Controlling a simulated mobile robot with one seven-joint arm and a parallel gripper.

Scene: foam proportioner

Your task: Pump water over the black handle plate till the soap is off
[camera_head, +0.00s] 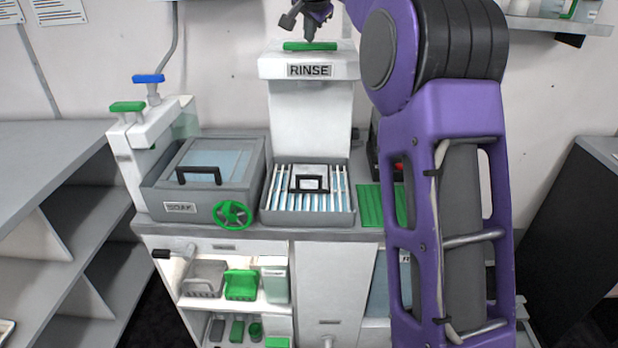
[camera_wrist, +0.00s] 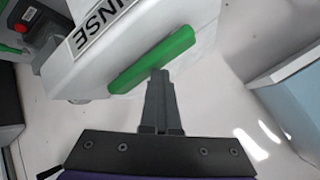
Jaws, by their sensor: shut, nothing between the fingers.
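The white rinse unit (camera_head: 311,90) stands at the back of the counter with a RINSE label and a green bar (camera_head: 310,46) on its top. The plate with the black handle (camera_head: 309,182) lies on the slatted rinse tray (camera_head: 308,219) below the unit's head. Whether soap is on the plate is too small to tell. My gripper (camera_head: 305,40) is above the green bar in the head view. In the wrist view my gripper (camera_wrist: 160,72) is shut and empty, its fingertips at the green bar (camera_wrist: 153,60), seemingly touching or very close to it.
Left of the tray is a grey soak basin (camera_head: 203,176) with a lid handle and a green wheel (camera_head: 233,215). A dispenser (camera_head: 150,125) with green and blue levers stands further left. A green mat (camera_head: 370,206) lies right of the tray, partly behind my arm.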

